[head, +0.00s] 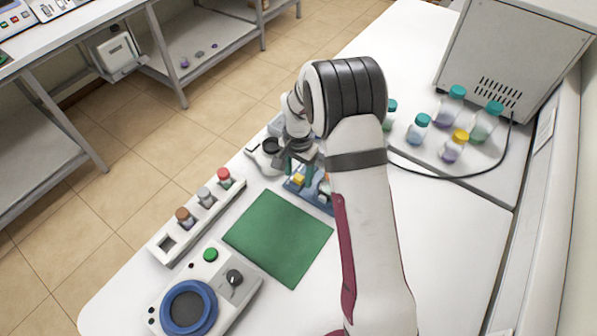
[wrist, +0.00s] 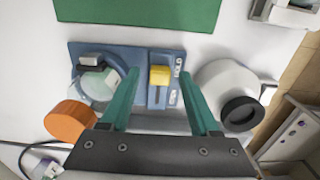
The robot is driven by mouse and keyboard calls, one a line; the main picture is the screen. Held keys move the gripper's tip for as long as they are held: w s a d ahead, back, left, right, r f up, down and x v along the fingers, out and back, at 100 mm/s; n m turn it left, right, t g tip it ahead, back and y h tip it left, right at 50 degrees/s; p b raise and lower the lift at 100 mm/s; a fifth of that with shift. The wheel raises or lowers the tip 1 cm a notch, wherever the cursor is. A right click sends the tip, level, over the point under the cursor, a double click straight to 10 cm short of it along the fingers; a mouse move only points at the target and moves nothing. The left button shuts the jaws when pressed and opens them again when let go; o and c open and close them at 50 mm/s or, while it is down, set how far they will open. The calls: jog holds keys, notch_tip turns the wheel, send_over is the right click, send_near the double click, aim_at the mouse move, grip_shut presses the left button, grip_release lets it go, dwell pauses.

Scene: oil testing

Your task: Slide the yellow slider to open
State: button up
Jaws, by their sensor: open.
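The yellow slider (wrist: 160,75) is a small block in a slot on a blue panel (wrist: 133,56), at the end of the slot nearer the green mat, with a label beside it. My gripper (wrist: 156,74) is open, its two green fingers reaching over the panel on either side of the slider. In the head view the yellow slider (head: 299,180) shows just beyond my arm, and my gripper (head: 297,172) is above the panel, partly hidden by my wrist.
A green mat (head: 278,237) lies in front of the panel. A white device with a black eyepiece (wrist: 240,112) stands beside it, and an orange cap (wrist: 70,121) lies opposite. A vial rack (head: 200,215) and a blue-ringed device (head: 188,308) are at the left. Several bottles stand at the right.

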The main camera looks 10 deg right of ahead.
jog(key=shift+c, duration=0.3)
grip_shut()
dwell(1.0)
